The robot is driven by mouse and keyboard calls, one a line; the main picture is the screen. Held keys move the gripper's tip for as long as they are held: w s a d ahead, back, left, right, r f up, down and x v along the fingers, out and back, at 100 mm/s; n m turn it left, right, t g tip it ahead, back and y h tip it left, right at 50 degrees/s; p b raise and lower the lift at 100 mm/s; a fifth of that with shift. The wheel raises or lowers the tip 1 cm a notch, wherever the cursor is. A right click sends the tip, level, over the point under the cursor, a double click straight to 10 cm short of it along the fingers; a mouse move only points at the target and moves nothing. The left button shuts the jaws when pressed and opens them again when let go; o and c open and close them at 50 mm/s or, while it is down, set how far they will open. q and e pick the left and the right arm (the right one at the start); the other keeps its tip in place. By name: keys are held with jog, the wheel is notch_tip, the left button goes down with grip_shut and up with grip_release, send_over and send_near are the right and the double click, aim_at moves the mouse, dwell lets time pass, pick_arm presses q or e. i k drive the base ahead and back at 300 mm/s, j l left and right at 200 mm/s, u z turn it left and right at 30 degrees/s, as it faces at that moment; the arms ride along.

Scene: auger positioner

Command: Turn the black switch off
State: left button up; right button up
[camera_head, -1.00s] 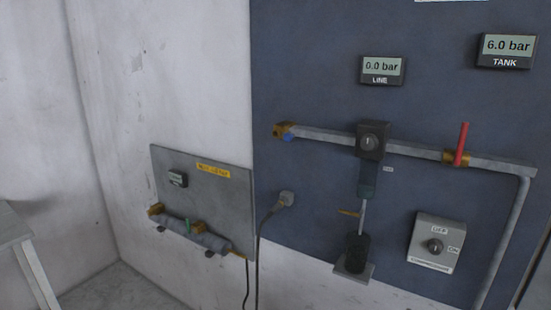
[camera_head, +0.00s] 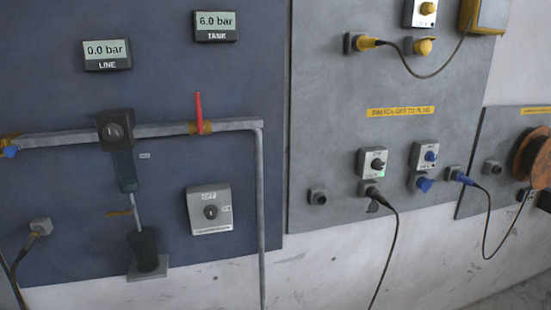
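Two switches have a black knob in the head view. One is a grey-white box with a black rotary knob (camera_head: 210,212), marked OFF above and ON at the right, low on the dark blue board; the knob's exact setting is too small to read. The other is a small white switch box with a black knob (camera_head: 376,164) on the grey panel, above a socket with a black plug and cable (camera_head: 374,194). A similar box with a blue knob (camera_head: 431,156) is beside it. Neither of my grippers is in view.
The LINE display (camera_head: 107,54) reads 0.0 bar and the TANK display (camera_head: 216,26) reads 6.0 bar. A red lever (camera_head: 199,112) stands upright on the grey pipe. Yellow plugs (camera_head: 368,43) and a blue plug with a black cable (camera_head: 461,176) are on the grey panel. Cables hang below.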

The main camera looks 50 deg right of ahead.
aim_at(377, 164)
jog(key=z, duration=2.15)
